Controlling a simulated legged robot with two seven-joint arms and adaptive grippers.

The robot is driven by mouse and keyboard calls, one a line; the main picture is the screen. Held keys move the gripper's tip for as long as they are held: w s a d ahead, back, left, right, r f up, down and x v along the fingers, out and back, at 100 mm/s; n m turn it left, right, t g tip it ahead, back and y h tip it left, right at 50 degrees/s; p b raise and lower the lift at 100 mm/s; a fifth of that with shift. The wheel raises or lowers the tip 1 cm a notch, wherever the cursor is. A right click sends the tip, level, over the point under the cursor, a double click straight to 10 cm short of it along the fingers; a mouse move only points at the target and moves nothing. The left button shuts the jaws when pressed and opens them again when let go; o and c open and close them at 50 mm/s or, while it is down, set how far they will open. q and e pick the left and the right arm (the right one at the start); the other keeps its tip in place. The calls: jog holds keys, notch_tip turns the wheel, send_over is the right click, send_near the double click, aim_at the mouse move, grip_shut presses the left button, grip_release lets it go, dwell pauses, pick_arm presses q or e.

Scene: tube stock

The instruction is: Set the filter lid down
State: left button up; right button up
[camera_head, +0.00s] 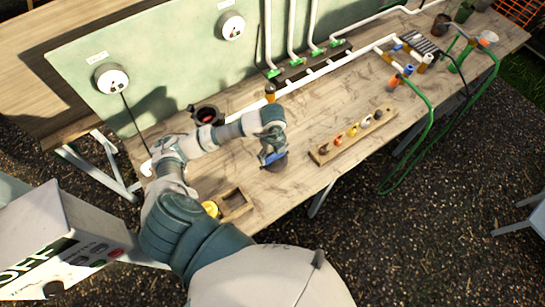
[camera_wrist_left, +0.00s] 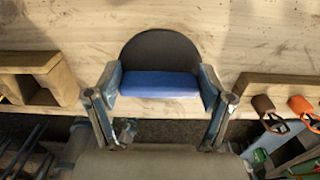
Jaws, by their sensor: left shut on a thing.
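The filter lid is a dark round disc with a blue block-shaped grip. It shows below my left gripper in the head view (camera_head: 280,164) and at the middle of the left wrist view (camera_wrist_left: 160,50). My left gripper (camera_head: 270,154) is shut on the blue grip (camera_wrist_left: 160,84), with one finger at each end of it in the left wrist view (camera_wrist_left: 160,88). The lid is over the bare front part of the wooden table (camera_head: 300,185). I cannot tell whether it touches the tabletop. My right gripper is not in view.
An open dark pot (camera_head: 207,115) with red inside stands behind my left arm. A small wooden box (camera_head: 236,204) is at the front left. A wooden rack (camera_head: 337,150) with several coloured pieces lies to the right. White pipes (camera_head: 330,68) run along the back.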

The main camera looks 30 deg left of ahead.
aim_at(274, 159)
pick_arm(q)
jog(key=shift+d+f, duration=0.2)
jog(key=shift+f, duration=0.4)
jog(key=shift+d+f, duration=0.15)
jog(key=shift+f, duration=0.75)
jog(key=shift+a+f, duration=0.1)
jog(key=o, duration=1.1)
jog(key=shift+a, duration=0.1)
jog(key=shift+c, duration=0.2)
jog(key=shift+o, duration=0.7)
jog(key=shift+a+f, duration=0.1)
jog(key=shift+a, duration=0.1)
jog(key=shift+d, duration=0.15)
